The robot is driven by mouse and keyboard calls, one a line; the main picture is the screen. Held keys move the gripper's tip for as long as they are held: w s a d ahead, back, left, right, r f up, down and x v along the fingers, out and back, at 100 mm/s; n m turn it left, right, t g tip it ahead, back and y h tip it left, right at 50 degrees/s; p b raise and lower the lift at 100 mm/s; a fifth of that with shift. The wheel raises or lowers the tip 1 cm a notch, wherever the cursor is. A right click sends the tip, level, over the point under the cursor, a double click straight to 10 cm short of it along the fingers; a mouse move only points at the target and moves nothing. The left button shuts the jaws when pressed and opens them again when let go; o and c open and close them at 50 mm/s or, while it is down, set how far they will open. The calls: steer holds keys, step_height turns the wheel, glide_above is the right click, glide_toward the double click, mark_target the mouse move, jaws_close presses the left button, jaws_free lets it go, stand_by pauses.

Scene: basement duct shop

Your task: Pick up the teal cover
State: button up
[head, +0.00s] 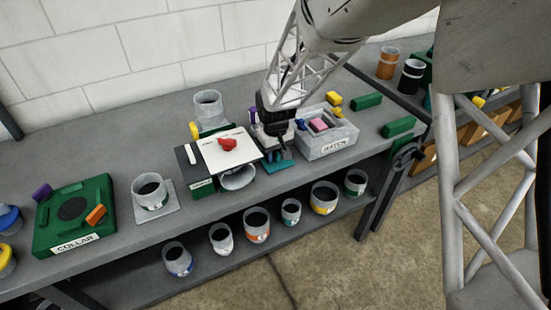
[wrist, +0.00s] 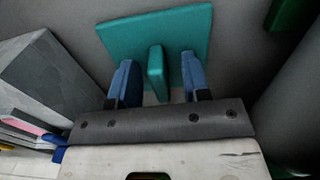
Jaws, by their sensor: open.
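The teal cover is a flat square plate with an upright fin-like handle. In the wrist view the teal cover (wrist: 110,32) lies on the grey bench, its handle (wrist: 156,70) standing between the two blue fingers. My gripper (wrist: 157,75) is open, with a finger on each side of the handle and a gap showing at both sides. In the head view the cover (head: 283,165) shows only partly below my gripper (head: 272,153), near the bench's front edge; the rest is hidden by the gripper.
A grey bin (head: 338,142) with coloured blocks stands close right of the cover. A white board (head: 222,156) with a red piece stands close left. Green blocks (head: 367,102) lie farther right. Several cups stand on the lower shelf (head: 290,238). Bare bench lies at the back left.

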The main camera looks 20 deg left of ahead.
mark_target(276, 152)
stand_by(0.5)
jaws_close()
steer(key=shift+r, duration=0.2)
steer(key=shift+r, duration=0.5)
steer(key=shift+s+d+r, duration=0.1)
steer(key=shift+s+r, duration=0.05)
steer(key=shift+r, duration=0.45)
steer(key=shift+s+d+r, duration=0.1)
steer(key=shift+s+r, duration=0.05)
steer(key=shift+r, duration=0.4)
steer(key=s+d+r, duration=0.1)
steer(key=s+d, duration=0.7)
steer(key=s, duration=0.4)
steer(key=shift+s+d+r, duration=0.15)
steer(key=shift+s+r, duration=0.05)
steer(key=shift+s, duration=0.2)
